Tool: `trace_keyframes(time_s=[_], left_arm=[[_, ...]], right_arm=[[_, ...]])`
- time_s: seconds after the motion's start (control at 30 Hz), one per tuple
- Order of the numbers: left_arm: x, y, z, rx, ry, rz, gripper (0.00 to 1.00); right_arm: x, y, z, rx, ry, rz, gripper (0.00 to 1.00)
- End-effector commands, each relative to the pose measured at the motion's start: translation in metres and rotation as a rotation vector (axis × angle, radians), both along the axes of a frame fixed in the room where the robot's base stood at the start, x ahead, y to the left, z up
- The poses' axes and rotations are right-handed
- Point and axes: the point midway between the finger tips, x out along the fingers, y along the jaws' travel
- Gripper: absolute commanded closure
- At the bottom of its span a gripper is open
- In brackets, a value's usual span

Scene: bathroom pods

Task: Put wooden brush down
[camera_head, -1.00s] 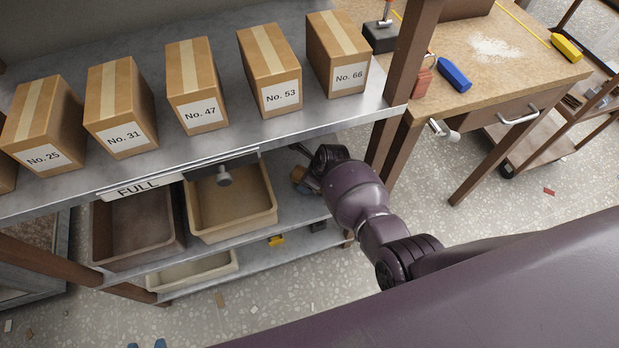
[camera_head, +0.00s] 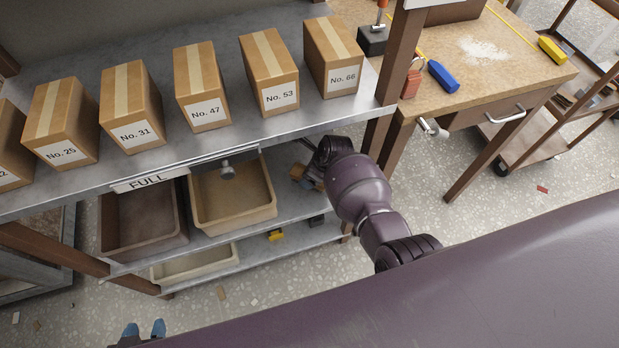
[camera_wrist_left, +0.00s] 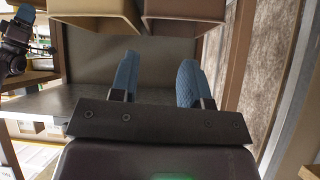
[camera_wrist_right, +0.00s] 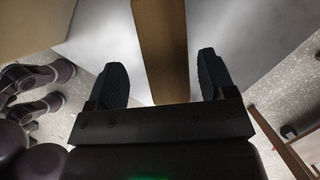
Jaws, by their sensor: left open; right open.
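A plain wooden piece, likely the wooden brush (camera_wrist_right: 160,50), lies lengthwise between the fingers of my right gripper (camera_wrist_right: 165,85) in the right wrist view. A gap shows on each side of it, so the fingers do not grip it. Its far end is cut off by the frame. In the head view, my right arm reaches to the right end of the middle shelf, and a brown bit of the piece (camera_head: 297,172) shows beside the wrist. My left gripper (camera_head: 144,330) is low at the bottom left, its blue fingers apart. In the left wrist view it is empty (camera_wrist_left: 155,85).
Numbered cardboard boxes (camera_head: 267,73) line the top shelf. A yellow item (camera_head: 276,235) is on the lower shelf. A workbench (camera_head: 480,85) stands at right.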

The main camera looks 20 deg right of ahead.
Motion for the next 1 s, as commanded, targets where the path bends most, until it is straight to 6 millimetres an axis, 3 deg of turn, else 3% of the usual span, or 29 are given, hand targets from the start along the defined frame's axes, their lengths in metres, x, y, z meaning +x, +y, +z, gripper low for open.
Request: trace_keyframes(time_s=[0.03,0.2,1.0], left_arm=[[0.001,-0.001,0.008,-0.002,-0.01,0.001,0.57],[-0.001,-0.003,0.009,-0.007,-0.009,0.002,0.57],[0.002,-0.002,0.012,-0.006,-0.015,0.007,0.57]], right_arm=[[0.001,-0.002,0.014,0.001,-0.01,-0.003,0.24],[-0.004,-0.007,0.025,0.0,-0.008,-0.001,0.24],[-0.006,-0.009,0.026,-0.003,-0.004,-0.001,0.24]])
